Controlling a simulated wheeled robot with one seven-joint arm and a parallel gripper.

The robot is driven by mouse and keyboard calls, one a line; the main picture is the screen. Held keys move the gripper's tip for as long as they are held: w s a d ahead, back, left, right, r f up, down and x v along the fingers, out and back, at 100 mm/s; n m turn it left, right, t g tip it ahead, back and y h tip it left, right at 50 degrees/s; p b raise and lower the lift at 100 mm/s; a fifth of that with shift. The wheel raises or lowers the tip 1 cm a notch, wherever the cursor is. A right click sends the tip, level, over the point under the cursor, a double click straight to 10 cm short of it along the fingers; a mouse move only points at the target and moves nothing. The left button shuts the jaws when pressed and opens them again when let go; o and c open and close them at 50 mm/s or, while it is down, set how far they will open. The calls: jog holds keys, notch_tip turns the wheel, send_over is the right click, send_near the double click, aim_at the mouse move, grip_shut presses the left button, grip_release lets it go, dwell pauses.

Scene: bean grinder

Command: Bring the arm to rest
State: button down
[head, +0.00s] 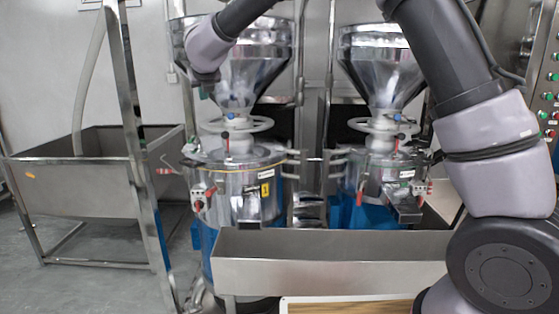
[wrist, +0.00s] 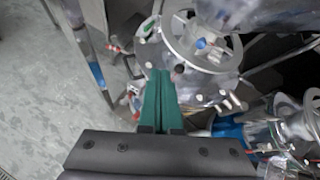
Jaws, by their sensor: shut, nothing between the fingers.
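My arm rises from the lower right of the head view, leaves the picture at the top and comes back down at the upper left. Its wrist is in front of the left steel hopper (head: 262,50). In the wrist view my gripper (wrist: 161,74) shows two green fingers pressed together with nothing between them. The fingers point toward the left grinder (wrist: 190,45), whose handwheel and red-knobbed fittings lie beyond them. I cannot tell the exact gap to the grinder. The gripper is barely visible in the head view.
The left grinder body (head: 235,185) and the right grinder (head: 372,178) stand side by side behind a long steel trough (head: 330,262). A steel bin (head: 75,170) on a frame stands at the left. A control panel (head: 546,90) is at the right. Grey floor (wrist: 40,90) is open at the left.

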jog(key=d+r+n+t+y, duration=0.25)
jog(key=d+r+n, duration=0.45)
jog(key=d+r, duration=0.55)
jog(key=s+d+r+n+g, duration=0.1)
jog(key=s+d+r+n, duration=0.25)
jog(key=d+n, duration=0.4)
jog(key=s+d+f+n+g+h, duration=0.2)
jog(key=s+d+f+n, duration=0.3)
jog(key=s+d, duration=0.8)
jog(key=s+d+f+n+g+h, duration=0.2)
jog(key=s+d+f+n, duration=0.4)
jog(key=s+d+f, duration=0.3)
jog(key=s+d+g, duration=0.1)
jog(key=s+d, duration=0.3)
jog(key=d, duration=0.1)
jog(key=shift+s+d+f, duration=0.3)
jog(key=shift+s, duration=0.1)
jog(key=shift+w+a+r, duration=0.1)
jog(key=shift+w, duration=0.05)
